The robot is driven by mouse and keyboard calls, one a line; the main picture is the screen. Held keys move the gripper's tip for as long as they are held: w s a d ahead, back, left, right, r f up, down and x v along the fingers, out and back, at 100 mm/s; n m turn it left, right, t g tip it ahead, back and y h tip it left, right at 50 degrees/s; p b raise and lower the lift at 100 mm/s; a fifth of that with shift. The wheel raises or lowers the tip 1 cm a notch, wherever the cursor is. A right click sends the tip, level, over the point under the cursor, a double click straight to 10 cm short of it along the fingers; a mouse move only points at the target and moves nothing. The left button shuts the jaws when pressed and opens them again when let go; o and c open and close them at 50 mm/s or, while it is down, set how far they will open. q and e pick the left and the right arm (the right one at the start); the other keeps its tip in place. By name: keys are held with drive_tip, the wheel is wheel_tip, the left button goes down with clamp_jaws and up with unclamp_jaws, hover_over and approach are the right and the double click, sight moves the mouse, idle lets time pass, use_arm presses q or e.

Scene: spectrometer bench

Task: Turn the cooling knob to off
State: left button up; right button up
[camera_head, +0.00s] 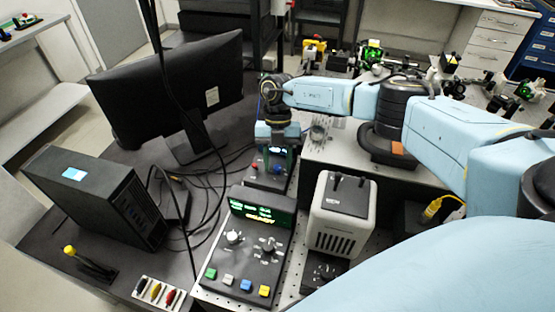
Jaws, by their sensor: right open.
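A dark control box (246,262) with a lit green and yellow display (262,212) stands at the front centre. It carries a light-topped knob (234,237) and a black knob (268,246). A further dark dial (325,271) is on the base below a grey-white unit (342,218). The labels are too small to read, so I cannot tell which is the cooling knob. My right gripper (278,135) is open and points down above a smaller box (268,176) with a display and red and blue knobs, behind the control box. Its fingertips are hard to make out. My left gripper is out of view.
A black monitor (172,90) and a computer tower (100,195) stand at left, with loose cables (205,180) between them and the boxes. A connector strip (158,292) lies at the front. My right arm spans the grey-white unit's far side. Optical parts (372,55) stand behind.

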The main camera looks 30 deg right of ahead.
clamp_jaws()
